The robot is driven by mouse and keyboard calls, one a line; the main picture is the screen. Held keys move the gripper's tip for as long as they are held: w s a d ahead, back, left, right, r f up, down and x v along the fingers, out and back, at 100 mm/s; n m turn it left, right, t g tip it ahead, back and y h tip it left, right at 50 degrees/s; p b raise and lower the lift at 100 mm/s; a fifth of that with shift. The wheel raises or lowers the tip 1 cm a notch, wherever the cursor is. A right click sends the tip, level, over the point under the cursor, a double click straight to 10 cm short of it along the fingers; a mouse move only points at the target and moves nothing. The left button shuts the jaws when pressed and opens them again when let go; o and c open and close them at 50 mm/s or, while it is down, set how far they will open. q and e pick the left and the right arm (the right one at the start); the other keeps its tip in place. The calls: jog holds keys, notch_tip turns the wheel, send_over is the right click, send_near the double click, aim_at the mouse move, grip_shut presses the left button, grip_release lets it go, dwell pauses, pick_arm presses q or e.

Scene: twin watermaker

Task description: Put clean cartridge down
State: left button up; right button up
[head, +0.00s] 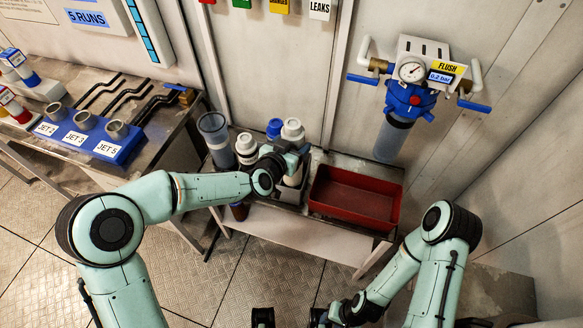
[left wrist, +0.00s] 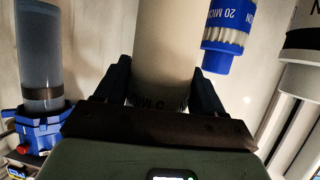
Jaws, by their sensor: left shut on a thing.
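A white cartridge (head: 292,131) stands roughly upright in my left gripper (head: 285,163), at the back of the low bench. In the left wrist view the pale cylinder (left wrist: 163,45) is between the two blue-black fingers of the gripper (left wrist: 163,92), which are shut on it. Its lower end is hidden by the gripper, and I cannot tell whether it touches the bench. A blue-capped cartridge labelled 20 micron (left wrist: 226,32) is just to its right in that view. My right arm is at the lower right of the head view; its gripper is partly cut off by the bottom edge.
Another white cartridge (head: 247,147) and a clear grey cylinder (head: 214,138) stand left of the gripper. A red tray (head: 355,207) lies to the right on the bench. A blue filter housing (head: 411,100) with a gauge hangs on the wall above. A jet block (head: 90,135) sits far left.

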pick_arm(q)
notch_tip(320, 180, down, 10)
jog(key=shift+r+b, duration=0.15)
jog(key=shift+b, duration=0.2)
jog(key=shift+f+b, duration=0.25)
jog(key=shift+b, duration=0.05)
jog(key=o, duration=1.5)
jog(key=shift+r, duration=0.1)
jog(key=shift+c, duration=0.2)
